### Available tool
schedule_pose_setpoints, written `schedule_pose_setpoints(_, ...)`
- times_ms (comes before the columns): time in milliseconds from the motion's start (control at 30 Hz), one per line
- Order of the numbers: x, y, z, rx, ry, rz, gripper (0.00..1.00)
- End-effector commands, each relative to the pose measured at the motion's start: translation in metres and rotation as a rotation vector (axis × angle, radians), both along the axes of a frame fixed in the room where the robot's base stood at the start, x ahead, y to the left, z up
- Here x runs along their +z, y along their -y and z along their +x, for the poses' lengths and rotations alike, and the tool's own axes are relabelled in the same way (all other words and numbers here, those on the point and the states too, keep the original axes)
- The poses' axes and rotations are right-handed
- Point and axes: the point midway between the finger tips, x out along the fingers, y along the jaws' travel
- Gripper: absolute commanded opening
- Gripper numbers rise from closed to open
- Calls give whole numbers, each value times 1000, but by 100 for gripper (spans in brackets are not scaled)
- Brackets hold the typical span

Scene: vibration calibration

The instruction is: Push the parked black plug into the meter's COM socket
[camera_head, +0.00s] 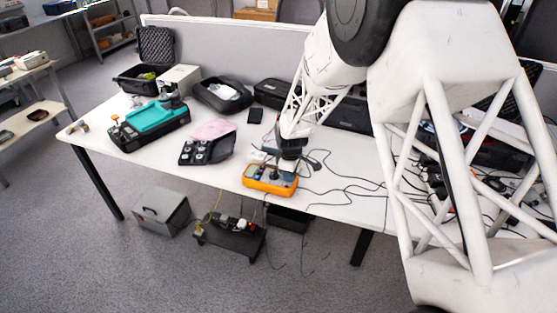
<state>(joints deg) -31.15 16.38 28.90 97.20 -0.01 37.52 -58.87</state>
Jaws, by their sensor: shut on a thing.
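The orange meter (268,180) lies near the front edge of the white table, with its dark dial facing up. My arm reaches down from the upper right, and my gripper (287,160) is directly above the back right part of the meter. Its dark fingers are small and partly hidden here. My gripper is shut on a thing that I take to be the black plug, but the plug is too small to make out. The COM socket cannot be picked out. I cannot tell whether the plug touches the meter.
Thin black cables (345,185) run loosely over the table right of the meter. A dark case with round parts (200,152) and a pink cloth (213,129) lie to the left. A black case with a teal top (150,118) stands farther left. My arm hides much of the right side.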

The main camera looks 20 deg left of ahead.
Motion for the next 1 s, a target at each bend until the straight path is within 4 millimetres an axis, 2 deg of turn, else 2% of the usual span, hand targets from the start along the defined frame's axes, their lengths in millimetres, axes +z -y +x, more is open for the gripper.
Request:
schedule_pose_setpoints(333, -2, 0, 0, 0, 0, 0, 0)
schedule_pose_setpoints(367, -2, 0, 0, 0, 0, 0, 21)
schedule_pose_setpoints(533, -2, 0, 0, 0, 0, 0, 47)
schedule_pose_setpoints(1000, -3, 0, 3, -1, 0, 0, 48)
